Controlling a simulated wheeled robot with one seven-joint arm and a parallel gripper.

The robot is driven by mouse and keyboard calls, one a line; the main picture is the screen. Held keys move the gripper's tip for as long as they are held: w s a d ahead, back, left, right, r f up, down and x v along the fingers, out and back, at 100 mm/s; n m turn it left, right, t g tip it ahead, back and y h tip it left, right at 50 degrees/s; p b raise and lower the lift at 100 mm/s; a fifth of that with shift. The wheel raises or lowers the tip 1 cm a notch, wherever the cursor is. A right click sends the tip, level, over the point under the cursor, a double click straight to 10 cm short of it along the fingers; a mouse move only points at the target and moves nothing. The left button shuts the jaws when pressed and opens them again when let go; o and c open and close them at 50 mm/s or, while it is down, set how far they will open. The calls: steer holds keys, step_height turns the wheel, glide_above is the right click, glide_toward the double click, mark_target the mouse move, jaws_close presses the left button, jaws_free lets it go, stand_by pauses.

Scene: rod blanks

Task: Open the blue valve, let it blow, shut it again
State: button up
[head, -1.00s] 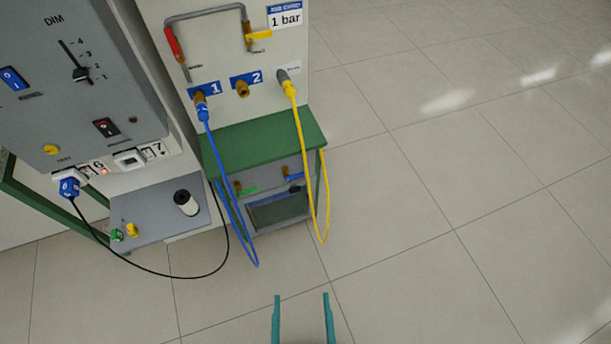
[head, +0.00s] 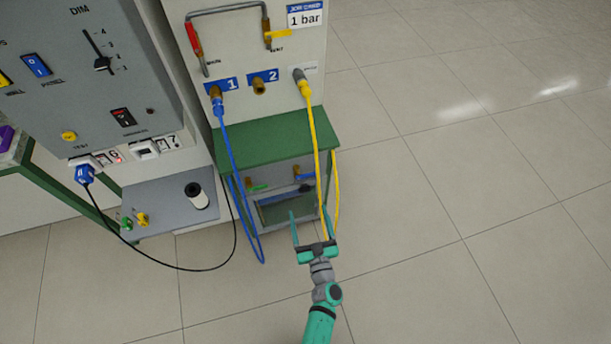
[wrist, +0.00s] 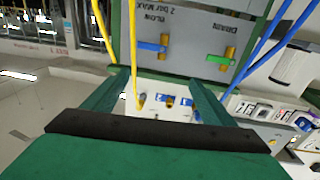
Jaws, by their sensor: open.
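The blue valve (head: 305,176) sits on the lower panel under the green bench top. Its blue handle points right in the head view. In the wrist view, where the panel appears upside down, the blue handle (wrist: 150,46) lies across its upright brass body, beside lettering that reads BLOW. My gripper (head: 308,211) is open and empty, below and in front of the blue valve, apart from it. In the wrist view its fingers (wrist: 158,77) point toward the panel with nothing between them.
A green-handled valve (head: 258,187) marked DRAIN is left of the blue one. A yellow hose (head: 317,150) hangs close to the blue valve and my gripper; a blue hose (head: 233,160) hangs left. A green bench top (head: 275,138) overhangs the valves. Floor at right is clear.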

steer(key=y, duration=0.1)
glide_toward(306, 177)
steer(key=shift+n+g, duration=0.4)
steer(key=x, duration=0.7)
steer(key=r+x, duration=0.1)
steer(key=x, duration=0.2)
steer(key=shift+w+a, duration=0.1)
steer(key=shift+w, duration=0.15)
steer(key=c, duration=1.1)
